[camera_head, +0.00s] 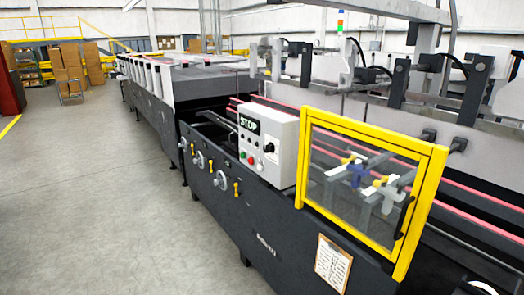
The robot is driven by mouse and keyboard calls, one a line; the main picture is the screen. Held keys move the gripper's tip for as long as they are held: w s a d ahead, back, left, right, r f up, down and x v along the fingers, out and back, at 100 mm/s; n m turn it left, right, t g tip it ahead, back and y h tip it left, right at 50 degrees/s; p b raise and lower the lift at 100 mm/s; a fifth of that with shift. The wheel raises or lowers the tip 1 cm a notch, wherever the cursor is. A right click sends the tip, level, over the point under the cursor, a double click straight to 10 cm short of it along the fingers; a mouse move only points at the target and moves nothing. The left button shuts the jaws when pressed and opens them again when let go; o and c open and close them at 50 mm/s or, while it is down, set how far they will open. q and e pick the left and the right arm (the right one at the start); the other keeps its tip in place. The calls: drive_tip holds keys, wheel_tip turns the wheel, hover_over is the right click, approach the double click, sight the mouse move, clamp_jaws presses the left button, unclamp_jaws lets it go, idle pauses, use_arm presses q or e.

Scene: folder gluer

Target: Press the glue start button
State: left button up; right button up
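A light grey control box (283,160) stands on the near side of the long dark machine, left of the yellow-framed guard. Any lettering beside the buttons is too small to read, so I cannot tell which one is marked glue start. Neither of my grippers shows in the head view, and nothing covers the front of the box.
The yellow-framed clear guard (304,160) appears closed, right of the box. Handwheels (198,160) and yellow handles stick out from the machine's side. A clipboard (333,264) hangs low at the front. The grey floor (90,200) at left is clear; stacked cartons (70,60) stand far back.

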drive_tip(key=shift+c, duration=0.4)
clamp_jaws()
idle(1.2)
